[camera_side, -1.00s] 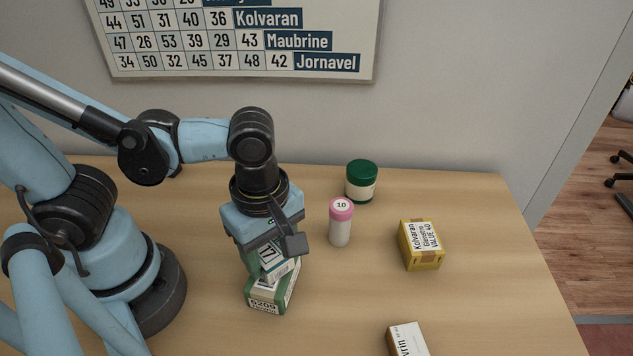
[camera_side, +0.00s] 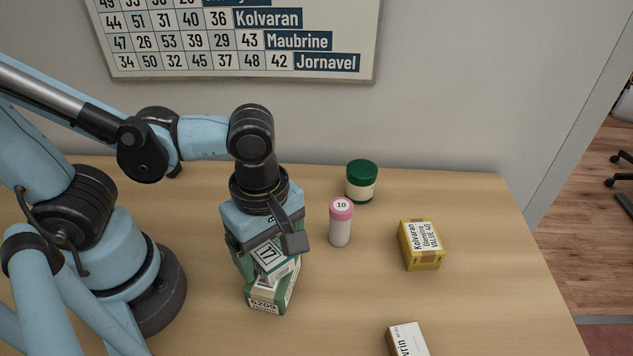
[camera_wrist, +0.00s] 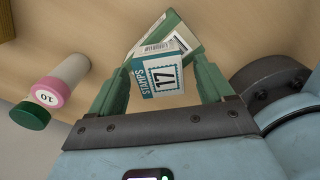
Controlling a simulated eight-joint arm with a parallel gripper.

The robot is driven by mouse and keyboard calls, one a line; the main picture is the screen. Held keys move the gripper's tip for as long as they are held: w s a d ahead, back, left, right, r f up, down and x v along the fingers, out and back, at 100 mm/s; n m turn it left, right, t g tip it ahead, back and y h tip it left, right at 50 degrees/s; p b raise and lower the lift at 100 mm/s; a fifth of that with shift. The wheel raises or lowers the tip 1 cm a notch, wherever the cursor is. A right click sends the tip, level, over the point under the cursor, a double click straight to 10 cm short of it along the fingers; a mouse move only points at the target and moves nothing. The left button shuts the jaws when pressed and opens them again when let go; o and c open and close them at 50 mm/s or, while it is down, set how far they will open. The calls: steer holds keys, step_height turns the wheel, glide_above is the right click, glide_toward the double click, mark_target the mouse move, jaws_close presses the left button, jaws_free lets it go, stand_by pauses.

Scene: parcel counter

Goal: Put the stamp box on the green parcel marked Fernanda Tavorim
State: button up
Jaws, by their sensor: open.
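The stamp box (camera_side: 268,256), white and teal with a large 17, sits between the jaws of my gripper (camera_side: 262,268). It is on or just above the green parcel (camera_side: 267,298), turned at an angle to it; the contact is hidden. In the wrist view the stamp box (camera_wrist: 158,78) reads STAMPS and 17, and the green parcel (camera_wrist: 178,34) shows behind it. My gripper's green fingers (camera_wrist: 162,70) stand apart, one on each side of the stamp box. No name is readable on the parcel.
A pink-capped bottle (camera_side: 341,224) and a green-lidded jar (camera_side: 361,182) stand right of my gripper. A yellow parcel (camera_side: 421,244) marked Kolvaran is farther right. A white box (camera_side: 408,340) lies at the front edge of the picture. Bare counter lies between them.

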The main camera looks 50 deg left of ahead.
mark_target(271, 251)
step_height(271, 251, up, 12)
steer(key=w+a+f+m+t, duration=0.2)
steer(key=w+a+m, duration=0.3)
steer(key=m, duration=0.4)
steer(key=w+a+f+m+t, duration=0.2)
steer(key=w+a+m+t, duration=0.3)
steer(key=a+m, duration=0.2)
steer(key=shift+w+a+f+m, duration=0.15)
steer(key=shift+f+m, duration=0.1)
steer(key=shift+m, duration=0.75)
